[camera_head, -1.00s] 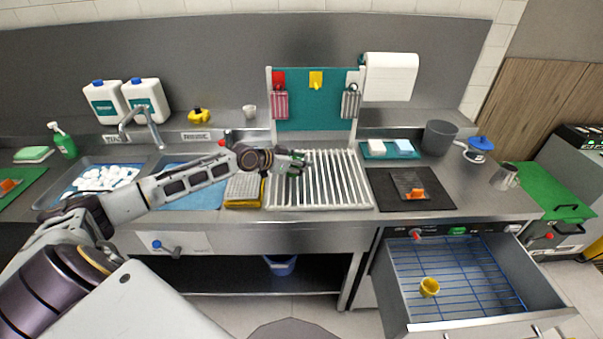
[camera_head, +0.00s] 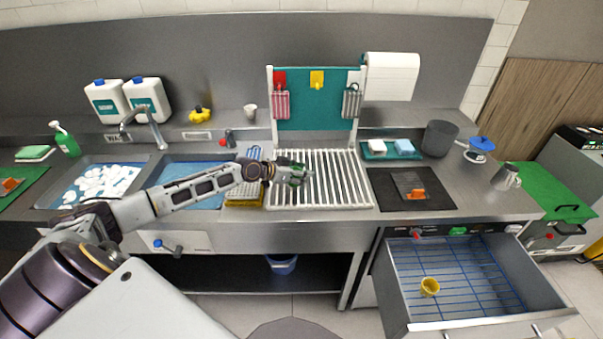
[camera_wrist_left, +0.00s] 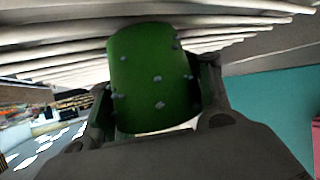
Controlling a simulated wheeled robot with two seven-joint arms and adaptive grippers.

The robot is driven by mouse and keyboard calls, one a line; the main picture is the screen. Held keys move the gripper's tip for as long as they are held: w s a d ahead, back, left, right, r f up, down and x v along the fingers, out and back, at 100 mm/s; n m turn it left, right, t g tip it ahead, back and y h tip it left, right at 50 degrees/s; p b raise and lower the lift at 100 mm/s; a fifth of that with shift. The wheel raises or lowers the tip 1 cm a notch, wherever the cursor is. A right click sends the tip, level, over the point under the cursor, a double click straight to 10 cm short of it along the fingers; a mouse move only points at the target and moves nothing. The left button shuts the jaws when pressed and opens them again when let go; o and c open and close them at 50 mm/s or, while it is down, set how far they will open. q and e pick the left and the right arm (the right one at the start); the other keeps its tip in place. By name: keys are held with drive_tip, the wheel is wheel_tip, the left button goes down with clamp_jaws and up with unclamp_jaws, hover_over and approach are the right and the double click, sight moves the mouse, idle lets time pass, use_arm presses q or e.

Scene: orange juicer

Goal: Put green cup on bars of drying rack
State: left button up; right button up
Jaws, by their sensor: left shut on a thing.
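The green cup (camera_wrist_left: 155,80) fills the middle of the left wrist view, held between the two fingers of my left gripper (camera_wrist_left: 155,100). Small pale drops dot its side. In the head view my left gripper (camera_head: 296,176) is over the left part of the drying rack's white bars (camera_head: 335,182), and only a little green of the cup shows there. In the wrist view the bars (camera_wrist_left: 60,62) run close behind the cup. I cannot tell whether the cup touches them. My right gripper is not in view.
A teal board (camera_head: 316,100) with hanging cloths stands behind the rack. A yellow sponge stack (camera_head: 243,200) is left of it and a black mat (camera_head: 430,200) right. An open drawer (camera_head: 390,285) with a yellow cup (camera_head: 429,287) juts out at lower right. The rack's right bars are clear.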

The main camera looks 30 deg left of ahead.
use_arm(q)
drive_tip(key=shift+f, duration=0.1)
drive_tip(key=o, duration=1.2)
drive_tip(key=shift+r, duration=0.2)
drive_tip(key=shift+s+a+r, duration=0.1)
drive_tip(key=shift+s+a, duration=0.15)
drive_tip(key=shift+s, duration=0.15)
drive_tip(key=shift+b+v, duration=0.3)
drive_tip(key=shift+v, duration=3.25)
drive_tip(key=shift+s+a+r, duration=0.1)
drive_tip(key=shift+s, duration=0.05)
drive_tip(key=shift+s+r+p, duration=0.15)
drive_tip(key=shift+p, duration=0.15)
